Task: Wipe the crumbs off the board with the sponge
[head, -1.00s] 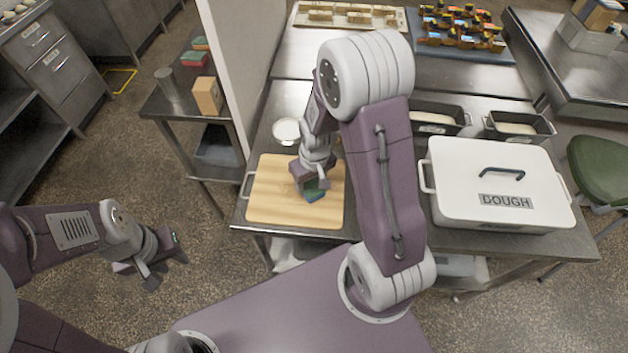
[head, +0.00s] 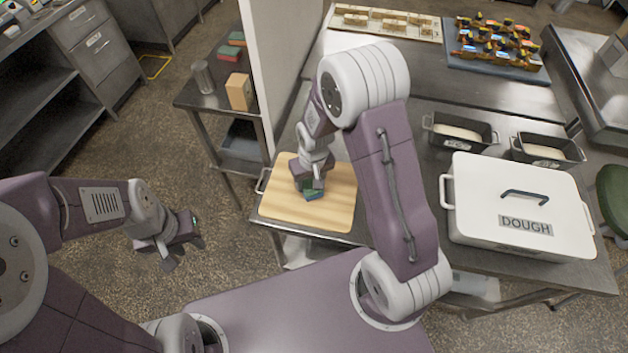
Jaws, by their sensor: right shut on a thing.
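The wooden board (head: 333,208) lies on the steel table at its front left. My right gripper (head: 311,187) is shut on the sponge (head: 314,195), which is green on top and blue below. It holds the sponge down at the upper middle of the board; whether it presses on the wood is hard to tell. I cannot make out crumbs on the visible part of the board, and my arm hides some of its back edge. My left gripper (head: 184,247) is empty over the floor at the left, with its fingers apart.
A white box marked DOUGH (head: 520,205) stands right of my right arm. Behind it are two dark loaf tins (head: 462,143). A partition (head: 270,60) rises behind the board's left. A side table (head: 205,98) holds a metal cup and boxes.

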